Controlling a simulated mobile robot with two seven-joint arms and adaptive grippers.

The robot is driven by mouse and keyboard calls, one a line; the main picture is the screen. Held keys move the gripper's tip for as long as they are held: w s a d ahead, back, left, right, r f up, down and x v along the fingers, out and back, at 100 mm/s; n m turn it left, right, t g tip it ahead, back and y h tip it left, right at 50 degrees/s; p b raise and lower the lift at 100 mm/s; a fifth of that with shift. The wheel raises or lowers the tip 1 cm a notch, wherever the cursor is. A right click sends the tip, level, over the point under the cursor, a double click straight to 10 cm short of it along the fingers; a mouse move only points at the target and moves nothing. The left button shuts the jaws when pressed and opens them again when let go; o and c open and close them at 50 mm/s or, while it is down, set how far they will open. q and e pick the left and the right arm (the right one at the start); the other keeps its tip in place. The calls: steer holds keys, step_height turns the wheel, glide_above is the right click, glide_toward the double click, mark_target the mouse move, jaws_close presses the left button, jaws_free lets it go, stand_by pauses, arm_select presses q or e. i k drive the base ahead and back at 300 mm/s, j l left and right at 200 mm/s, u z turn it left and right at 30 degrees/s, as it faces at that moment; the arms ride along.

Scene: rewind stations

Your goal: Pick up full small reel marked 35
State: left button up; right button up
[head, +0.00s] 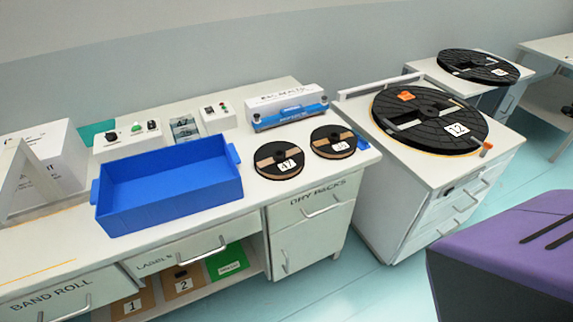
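Two small black reels with tan bands lie flat on the right part of the white counter. The left small reel (279,159) has a white label that seems to read 47. The right small reel (333,142) has a white label that may read 35, but it is too small to be sure. The two reels lie close together, the right one near the counter's right edge. Neither of my grippers shows in the head view.
An empty blue bin (168,184) stands left of the reels. A blue-and-white box (288,110) and small control boxes (127,138) stand behind. Large reels (429,121) rest on the cabinets at right. A gap separates counter and cabinet.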

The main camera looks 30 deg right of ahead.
mark_target(329, 142)
steer(key=z, duration=1.25)
